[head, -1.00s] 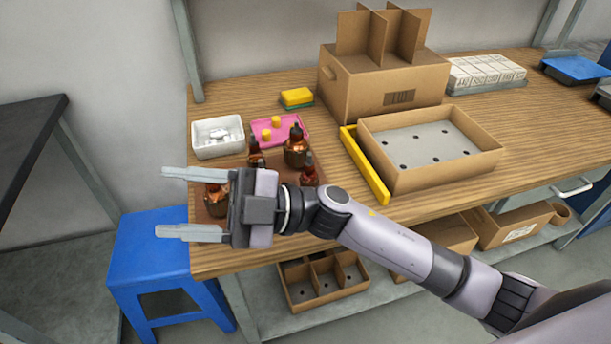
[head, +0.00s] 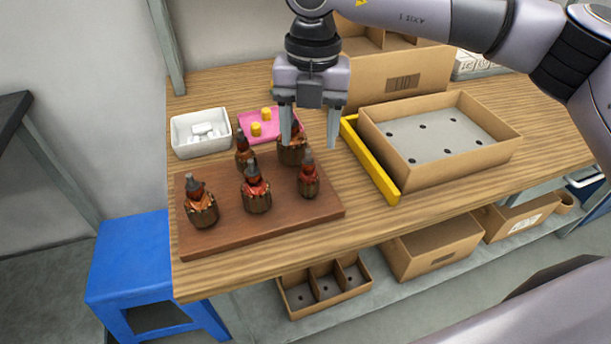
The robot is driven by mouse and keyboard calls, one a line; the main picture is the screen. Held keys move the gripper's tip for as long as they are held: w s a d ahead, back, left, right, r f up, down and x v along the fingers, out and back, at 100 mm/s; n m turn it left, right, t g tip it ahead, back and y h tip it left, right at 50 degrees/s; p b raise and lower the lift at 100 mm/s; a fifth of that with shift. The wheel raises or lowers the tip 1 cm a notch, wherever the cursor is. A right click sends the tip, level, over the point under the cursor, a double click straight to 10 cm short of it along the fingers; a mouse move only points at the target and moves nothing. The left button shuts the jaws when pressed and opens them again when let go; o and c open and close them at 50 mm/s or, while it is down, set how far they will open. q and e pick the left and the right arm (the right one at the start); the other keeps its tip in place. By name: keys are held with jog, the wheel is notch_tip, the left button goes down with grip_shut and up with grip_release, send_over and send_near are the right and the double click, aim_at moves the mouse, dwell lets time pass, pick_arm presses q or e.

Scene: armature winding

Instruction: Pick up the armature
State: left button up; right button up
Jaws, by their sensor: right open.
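Several copper-wound armatures with dark tops stand upright on a brown wooden board (head: 285,219). One armature (head: 202,208) is at the front left, one (head: 256,190) in the front middle, one (head: 308,178) at the right, and a small one (head: 243,155) behind. A larger armature (head: 291,153) stands at the back right, partly hidden by a finger. My right gripper (head: 309,143) points down above the board's back edge, open, with its fingers to either side of that back armature's upper part. I cannot tell whether they touch it. My left gripper is not in view.
A cardboard tray (head: 505,139) with a holed grey insert stands right of the board, beside a yellow bar (head: 367,163). A white bin (head: 178,142) and a pink tray (head: 254,122) are behind the board. A large carton (head: 432,78) stands at the back.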

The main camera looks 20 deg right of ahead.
aim_at(308, 150)
jog(key=shift+w+d+r+h, duration=0.15)
jog(key=shift+w+d+h, duration=0.15)
jog(key=shift+d, duration=0.1)
jog(key=shift+d+f, duration=0.15)
jog(key=shift+f, duration=0.1)
jog(key=shift+s+a+f+p, duration=0.1)
jog(key=shift+a+f+p, duration=0.15)
jog(key=shift+f, duration=1.35)
jog(key=shift+s+a+f+p, duration=0.1)
jog(key=shift+a+f, duration=0.2)
jog(key=shift+f, duration=1.25)
grip_shut()
